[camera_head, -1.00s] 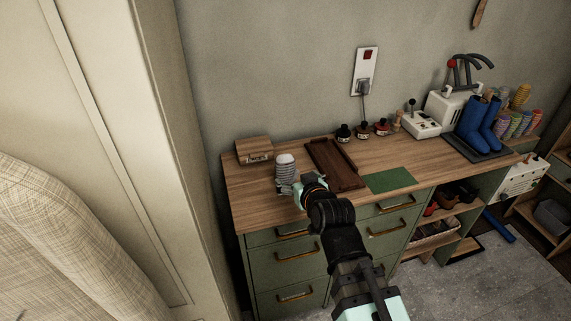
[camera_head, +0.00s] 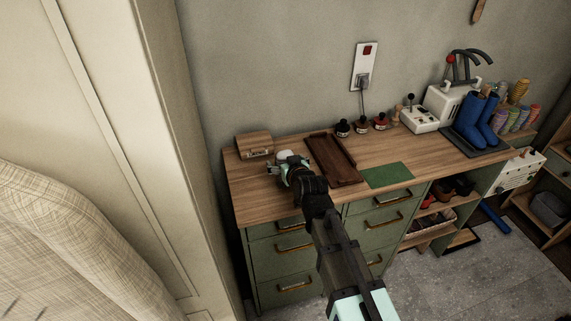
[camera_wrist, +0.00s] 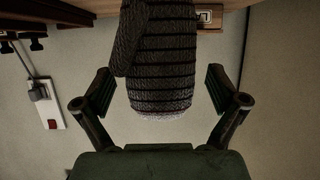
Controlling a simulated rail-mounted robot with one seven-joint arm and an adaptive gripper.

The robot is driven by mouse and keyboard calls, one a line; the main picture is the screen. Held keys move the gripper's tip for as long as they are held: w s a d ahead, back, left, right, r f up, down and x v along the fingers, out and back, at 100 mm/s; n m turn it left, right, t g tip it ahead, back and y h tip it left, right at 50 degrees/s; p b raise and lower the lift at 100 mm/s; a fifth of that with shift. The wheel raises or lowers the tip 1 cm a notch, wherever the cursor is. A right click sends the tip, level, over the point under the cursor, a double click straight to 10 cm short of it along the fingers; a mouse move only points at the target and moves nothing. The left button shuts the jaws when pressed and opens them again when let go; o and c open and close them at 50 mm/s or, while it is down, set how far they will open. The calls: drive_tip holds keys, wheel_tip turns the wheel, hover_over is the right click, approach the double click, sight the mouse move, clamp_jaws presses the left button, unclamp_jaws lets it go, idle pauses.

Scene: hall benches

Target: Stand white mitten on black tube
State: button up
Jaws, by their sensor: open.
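The white mitten stands upright on the wooden bench top, its pale top (camera_head: 286,154) showing just past my gripper in the head view. In the wrist view the mitten (camera_wrist: 160,62) looks grey with dark stripes, upside down, with its thumb at the left. My gripper (camera_head: 283,166) is open. In the wrist view its fingers (camera_wrist: 159,82) are on either side of the mitten's rounded end, with a gap at each side. Black curved tubes (camera_head: 464,62) rise from a white box at the bench's right back. My gripper hides the mitten's lower part in the head view.
A wooden box (camera_head: 254,146) stands left of the mitten, and a dark wooden tray (camera_head: 331,160) lies to its right. Beyond are a green mat (camera_head: 388,176), small dark bottles (camera_head: 362,126), a white lever box (camera_head: 420,119) and blue boots (camera_head: 470,121). A wall stands behind.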

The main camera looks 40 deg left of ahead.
drive_tip(key=shift+w+a+f, duration=0.1)
drive_tip(key=shift+a, duration=0.1)
drive_tip(key=c, duration=1.3)
drive_tip(key=shift+o, duration=0.2)
